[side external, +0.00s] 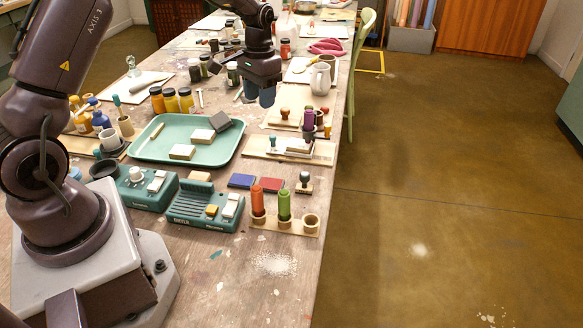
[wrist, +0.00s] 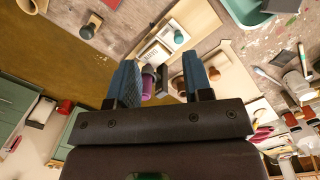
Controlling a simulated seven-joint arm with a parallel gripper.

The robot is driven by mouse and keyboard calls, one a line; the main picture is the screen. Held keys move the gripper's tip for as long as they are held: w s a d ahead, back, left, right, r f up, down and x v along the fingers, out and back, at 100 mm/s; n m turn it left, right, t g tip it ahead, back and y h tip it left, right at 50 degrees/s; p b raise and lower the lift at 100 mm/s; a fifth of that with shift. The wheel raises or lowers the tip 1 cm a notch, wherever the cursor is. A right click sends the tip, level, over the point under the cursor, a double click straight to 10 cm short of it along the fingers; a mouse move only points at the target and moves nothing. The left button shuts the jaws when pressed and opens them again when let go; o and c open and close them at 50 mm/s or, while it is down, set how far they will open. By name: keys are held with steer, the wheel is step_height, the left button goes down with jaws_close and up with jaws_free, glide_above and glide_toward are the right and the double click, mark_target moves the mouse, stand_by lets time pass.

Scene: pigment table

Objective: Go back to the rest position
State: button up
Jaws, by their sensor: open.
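My gripper (side external: 260,95) hangs above the work table (side external: 215,270), beyond the green tray. In the wrist view my gripper (wrist: 161,82) shows two blue fingers set apart with a gap between them. A purple bottle shows behind that gap, lower down on the table and apart from the fingers. In the side view the purple bottle (side external: 308,119) stands on a wooden board to the right of my gripper. Nothing is seen held between the fingers.
The green tray (side external: 150,153) holds several blocks. Two teal devices (side external: 205,205) and red and green bottles (side external: 284,205) are in front. Open floor (side external: 450,180) lies right of the table.

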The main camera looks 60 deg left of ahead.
steer(key=s+d+r+m+t, duration=0.1)
steer(key=s+d+r+t, duration=0.2)
steer(key=s+d+r, duration=0.5)
steer(key=s+d+r+t, duration=0.3)
steer(key=s+d+r, duration=0.6)
steer(key=s, duration=0.5)
steer(key=shift+r+m, duration=0.4)
